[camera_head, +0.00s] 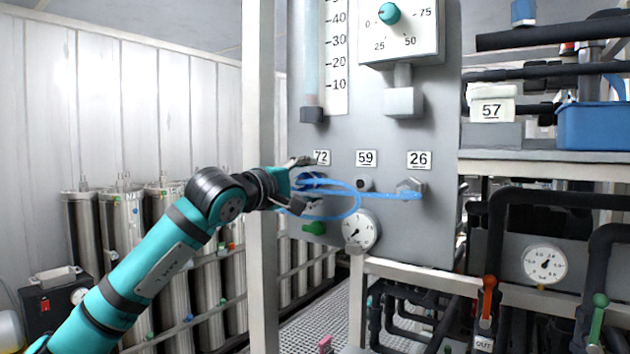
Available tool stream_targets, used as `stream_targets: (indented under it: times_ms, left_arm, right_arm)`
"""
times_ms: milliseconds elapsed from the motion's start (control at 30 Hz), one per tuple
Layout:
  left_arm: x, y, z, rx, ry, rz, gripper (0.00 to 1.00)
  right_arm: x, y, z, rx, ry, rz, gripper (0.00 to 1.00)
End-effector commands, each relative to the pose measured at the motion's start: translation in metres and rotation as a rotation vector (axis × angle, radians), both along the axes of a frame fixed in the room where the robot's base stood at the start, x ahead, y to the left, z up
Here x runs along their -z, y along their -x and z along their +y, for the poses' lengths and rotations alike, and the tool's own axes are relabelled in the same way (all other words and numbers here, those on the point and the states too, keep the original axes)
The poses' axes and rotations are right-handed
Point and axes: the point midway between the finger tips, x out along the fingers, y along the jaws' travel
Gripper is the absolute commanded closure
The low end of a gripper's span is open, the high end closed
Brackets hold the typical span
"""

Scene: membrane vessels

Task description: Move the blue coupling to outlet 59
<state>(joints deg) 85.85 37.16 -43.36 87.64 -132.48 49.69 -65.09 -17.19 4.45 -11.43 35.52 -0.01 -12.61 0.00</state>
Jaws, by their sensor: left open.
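My left gripper (302,182) reaches in from the left and is open, with one finger above and one below the blue coupling (312,181). The coupling is at the outlet under the label 72 (321,158); the gripper partly hides it, and I cannot tell whether the fingers touch it. A blue hose (357,205) loops from there to the fitting (410,187) under label 26. Outlet 59 (364,184) is a bare port with a dark centre, under its label (366,158), right of the gripper. My right gripper is not in view.
A round gauge (360,230) and a green handle (314,228) sit below the outlets on the grey panel (435,120). A white post (258,110) stands left of the panel, behind my wrist. Black pipes and a blue bin (598,127) are at the right.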

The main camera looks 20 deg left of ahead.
Motion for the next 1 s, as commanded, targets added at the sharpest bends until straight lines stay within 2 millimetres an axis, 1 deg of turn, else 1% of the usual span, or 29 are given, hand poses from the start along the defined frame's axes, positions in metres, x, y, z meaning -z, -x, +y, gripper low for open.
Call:
stream_targets:
  times_ms: [800, 1000]
  left_arm:
    - [-0.0008, 0.0002, 0.0002, 0.000, 0.000, 0.000, 0.41]
    - [0.0000, 0.0002, 0.0002, 0.000, 0.000, 0.000, 0.41]
  right_arm:
    - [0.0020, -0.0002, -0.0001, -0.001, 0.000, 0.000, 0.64]
    - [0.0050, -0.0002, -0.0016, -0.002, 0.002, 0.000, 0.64]
